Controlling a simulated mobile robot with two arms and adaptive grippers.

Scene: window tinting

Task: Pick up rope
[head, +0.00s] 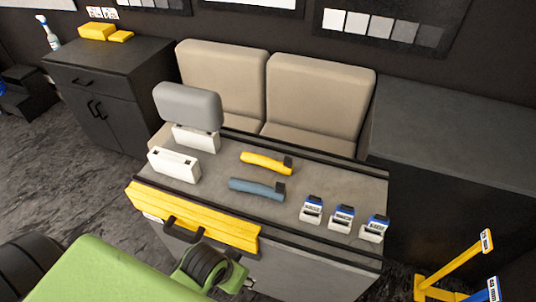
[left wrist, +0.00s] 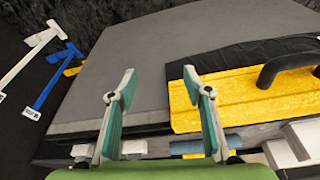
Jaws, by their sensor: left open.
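I cannot make out a rope in either view. My left gripper (left wrist: 160,76) is open and empty in the left wrist view, its two teal-padded fingers apart. It is in front of the grey cart, beside a yellow case (left wrist: 235,100) with a black handle. In the head view the case (head: 190,217) lies along the near edge of the cart top (head: 222,187). My green arm comes in at the lower left there, and its fingers cannot be made out clearly. My right gripper is in neither view.
The cart top holds a yellow-handled tool (head: 263,162), a blue-handled tool (head: 256,188), white cases (head: 174,164) and several blue-capped containers (head: 342,218). Beige seats (head: 320,95) stand behind. A dark counter (head: 455,135) is at right. Long-handled tools (head: 455,268) stick up at lower right.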

